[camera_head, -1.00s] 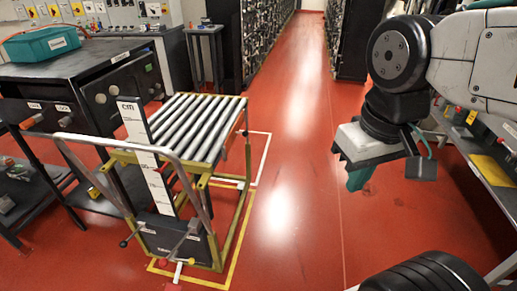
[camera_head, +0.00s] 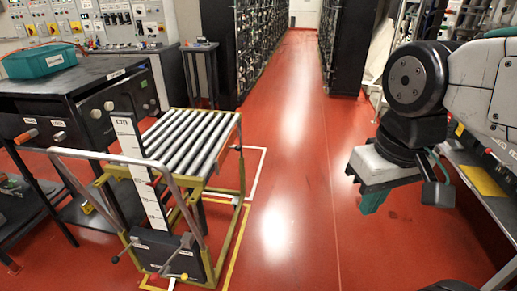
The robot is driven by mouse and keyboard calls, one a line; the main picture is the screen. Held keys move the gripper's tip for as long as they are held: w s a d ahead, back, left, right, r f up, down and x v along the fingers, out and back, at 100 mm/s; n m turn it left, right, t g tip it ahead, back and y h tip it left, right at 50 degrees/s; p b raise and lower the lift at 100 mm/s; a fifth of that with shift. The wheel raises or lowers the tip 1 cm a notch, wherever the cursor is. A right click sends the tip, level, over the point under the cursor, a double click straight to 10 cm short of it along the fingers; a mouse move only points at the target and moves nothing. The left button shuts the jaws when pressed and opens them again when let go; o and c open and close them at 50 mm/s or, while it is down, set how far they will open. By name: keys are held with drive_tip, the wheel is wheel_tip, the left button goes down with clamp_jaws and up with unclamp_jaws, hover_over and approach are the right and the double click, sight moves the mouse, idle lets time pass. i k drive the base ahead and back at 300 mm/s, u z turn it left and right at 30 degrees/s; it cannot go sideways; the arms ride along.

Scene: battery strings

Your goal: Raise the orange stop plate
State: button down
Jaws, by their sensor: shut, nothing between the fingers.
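A yellow-framed trolley with a bed of grey rollers (camera_head: 190,141) stands at the left of centre. A white upright scale (camera_head: 140,170) marked "cm" rises at its near side, behind a grey tubular handle. Levers with coloured knobs (camera_head: 183,277) sit low on the near side of the trolley. I cannot make out an orange stop plate with certainty; the trolley's near frame may hide it. My gripper (camera_head: 373,204), with green fingers, hangs to the right of the trolley over open floor. It is shut and empty, touching nothing.
A dark workbench (camera_head: 55,85) with a teal box (camera_head: 40,61) stands at the left, close to the trolley. Dark racks (camera_head: 347,45) line the aisle behind. A bench with a yellow pad (camera_head: 482,180) is at the right. The red floor (camera_head: 290,190) between is clear.

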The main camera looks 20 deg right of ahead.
sight(222, 155)
drive_tip(key=z, duration=0.5)
drive_tip(key=i, duration=1.2)
drive_tip(key=u, duration=0.3)
